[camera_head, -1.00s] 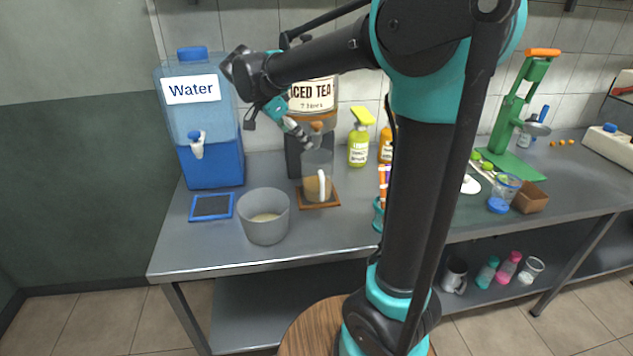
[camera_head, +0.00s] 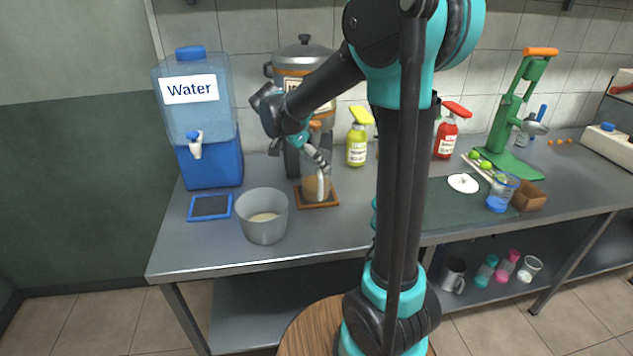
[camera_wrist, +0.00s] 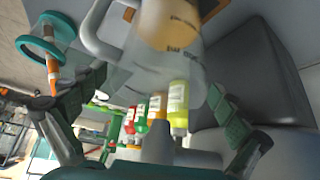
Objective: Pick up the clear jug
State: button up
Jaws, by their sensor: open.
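The clear jug (camera_head: 314,187) stands upright on a small brown wooden tray below the iced tea dispenser, with light brown liquid in its lower part and a pale handle at the front. My gripper (camera_head: 323,165) is at the jug's upper part, pointing down and to the right, and hides some of its rim. In the wrist view the jug (camera_wrist: 152,62) shows large at the top, its handle at upper left. The open fingers of my gripper (camera_wrist: 160,100) are spread to either side of it; whether they touch it is unclear.
The iced tea dispenser (camera_head: 303,60) stands right behind the jug. A grey pot (camera_head: 264,226) is at front left, and a blue water dispenser (camera_head: 212,160) farther left. A yellow-green bottle (camera_head: 357,145) stands right of the jug. My arm hides part of the counter.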

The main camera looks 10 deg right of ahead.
jog(key=shift+c, duration=0.2)
jog(key=c, duration=1.7)
jog(key=shift+r, duration=0.2)
